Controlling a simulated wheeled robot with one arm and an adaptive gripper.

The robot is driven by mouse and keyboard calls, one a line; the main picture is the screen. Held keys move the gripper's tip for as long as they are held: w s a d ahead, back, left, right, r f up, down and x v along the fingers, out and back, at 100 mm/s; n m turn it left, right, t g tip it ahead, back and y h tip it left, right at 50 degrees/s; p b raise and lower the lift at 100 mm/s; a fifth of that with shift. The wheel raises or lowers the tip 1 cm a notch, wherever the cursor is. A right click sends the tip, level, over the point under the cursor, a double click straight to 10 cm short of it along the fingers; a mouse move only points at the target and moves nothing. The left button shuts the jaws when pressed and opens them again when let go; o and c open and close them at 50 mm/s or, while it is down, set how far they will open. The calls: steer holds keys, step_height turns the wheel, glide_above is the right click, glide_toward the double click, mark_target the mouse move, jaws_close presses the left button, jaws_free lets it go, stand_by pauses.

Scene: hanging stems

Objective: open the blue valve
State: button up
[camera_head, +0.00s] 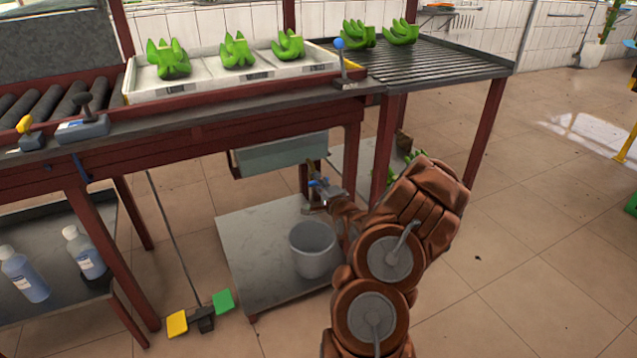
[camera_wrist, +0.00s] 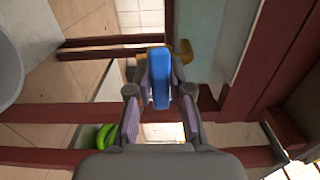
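The blue valve handle (camera_wrist: 160,80) stands upright in the middle of the wrist view, between the two fingers of my gripper (camera_wrist: 162,80). The fingers are drawn in and appear to press on both sides of it. A brass-coloured valve body (camera_wrist: 184,53) shows just behind the handle. In the head view, my gripper (camera_head: 318,194) is at the valve under the grey-green tank (camera_head: 280,156), with a small bit of the blue handle (camera_head: 325,182) showing. The fingertips are too small there to make out.
A grey bucket (camera_head: 313,262) stands below the valve on a low metal shelf (camera_head: 262,285). Red frame posts (camera_head: 384,150) stand close to my arm. Above are a white tray (camera_head: 150,95) with green banana bunches and a slatted rack (camera_head: 450,62). Open tiled floor lies to the right.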

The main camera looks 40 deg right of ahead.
jaws_close()
steer(key=shift+n, duration=0.3)
steer(key=n+p, duration=0.2)
steer(key=n, duration=0.1)
steer(key=shift+n, duration=0.4)
steer(key=n, duration=0.4)
steer(key=shift+n+p, duration=0.3)
steer(key=shift+p, duration=0.1)
steer(key=n, duration=0.4)
steer(key=shift+n+b, duration=0.65)
steer(key=shift+n, duration=1.75)
